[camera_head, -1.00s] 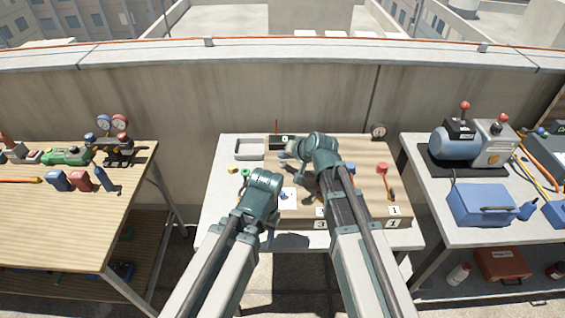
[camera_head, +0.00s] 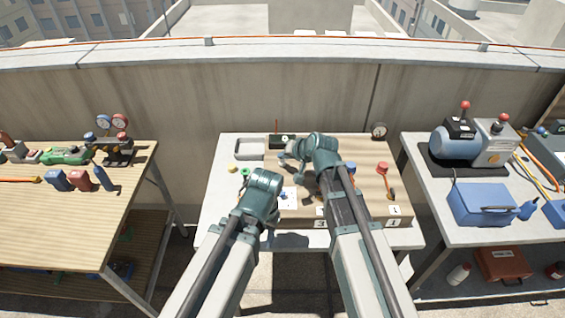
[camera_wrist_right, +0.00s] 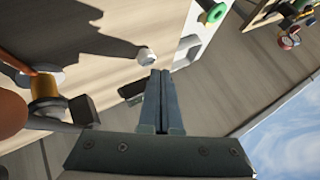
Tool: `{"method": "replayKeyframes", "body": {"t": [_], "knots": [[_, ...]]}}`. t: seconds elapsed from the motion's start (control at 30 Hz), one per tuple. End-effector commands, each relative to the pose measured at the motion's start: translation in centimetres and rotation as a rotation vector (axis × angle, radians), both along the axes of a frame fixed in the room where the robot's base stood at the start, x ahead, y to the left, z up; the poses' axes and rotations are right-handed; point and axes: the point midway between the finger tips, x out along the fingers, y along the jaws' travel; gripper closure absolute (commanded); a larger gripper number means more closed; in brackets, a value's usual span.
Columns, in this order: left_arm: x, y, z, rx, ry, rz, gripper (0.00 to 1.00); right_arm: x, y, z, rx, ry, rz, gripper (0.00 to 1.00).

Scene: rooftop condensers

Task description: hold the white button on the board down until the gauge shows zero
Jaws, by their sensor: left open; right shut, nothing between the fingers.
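The tan board (camera_head: 370,180) lies on the middle table. The small white button (camera_wrist_right: 146,56) shows on it in the right wrist view, just beyond my right fingertips; I cannot tell whether they touch it. In the head view I cannot pick the button out. My right gripper (camera_wrist_right: 160,74) is shut and empty; in the head view it (camera_head: 290,157) is over the board's left back part. My left gripper (camera_head: 268,200) is low at the board's left edge, open, its fingers mostly hidden by its wrist. The round gauge (camera_head: 379,130) stands at the board's back right; its reading is too small to make out.
A red knob (camera_head: 382,167) is on the board's right. An orange part with a brass fitting (camera_wrist_right: 46,88) is close left of my right fingers. A grey tray (camera_head: 249,148) and a green ring (camera_head: 245,172) lie left of the board. Side tables carry a pump (camera_head: 455,142) and tools.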

Motion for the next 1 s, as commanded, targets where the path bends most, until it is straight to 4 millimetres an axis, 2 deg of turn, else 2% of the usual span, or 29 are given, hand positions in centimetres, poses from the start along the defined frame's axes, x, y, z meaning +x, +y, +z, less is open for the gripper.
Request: {"method": "replayKeyframes", "body": {"t": [0.1, 1.0], "knots": [[0.00, 0.01, -0.57, 0.000, 0.000, 0.000, 0.50, 0.00, 0.00, -0.57, 0.000, 0.000, 0.000, 1.00], [0.00, 0.00, -1.09, 0.000, 0.000, 0.000, 0.50, -0.01, 0.00, -1.09, 0.000, 0.000, 0.000, 1.00]]}}
